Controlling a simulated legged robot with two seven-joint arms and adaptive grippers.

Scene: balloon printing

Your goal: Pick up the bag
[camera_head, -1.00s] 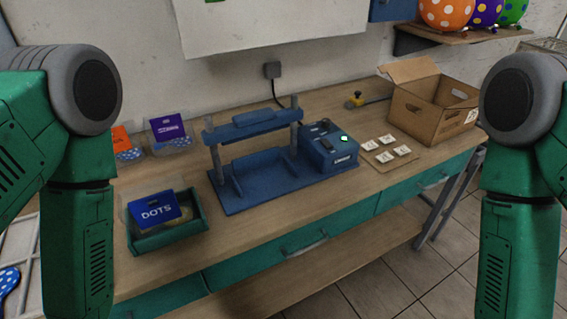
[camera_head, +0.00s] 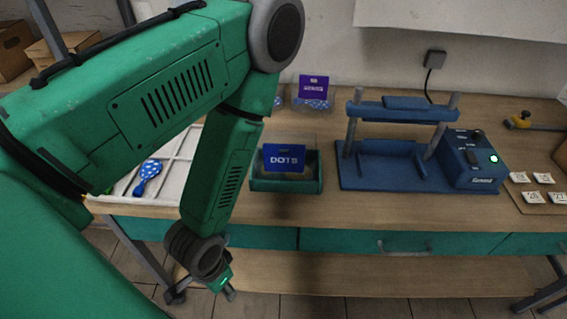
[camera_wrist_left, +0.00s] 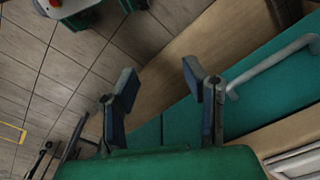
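A clear bag with a purple header card (camera_head: 312,92) and blue dotted contents stands at the back of the workbench. Part of a second bag (camera_head: 277,101) shows left of it, mostly hidden by my left arm. A blue card reading DOTS (camera_head: 284,158) is in a green tray (camera_head: 287,185) nearer the front. I cannot tell which one the task means. My left gripper (camera_head: 227,288) hangs below the bench's front edge, well apart from the bags. In the left wrist view its fingers (camera_wrist_left: 160,88) are spread, with nothing between them. My right gripper is not in view.
A blue press (camera_head: 400,150) stands right of the tray. White cards (camera_head: 542,178) lie further right. A white divided tray (camera_head: 175,170) with a blue dotted balloon (camera_head: 148,176) is at left. Teal drawers (camera_head: 400,243) with a protruding handle front the bench.

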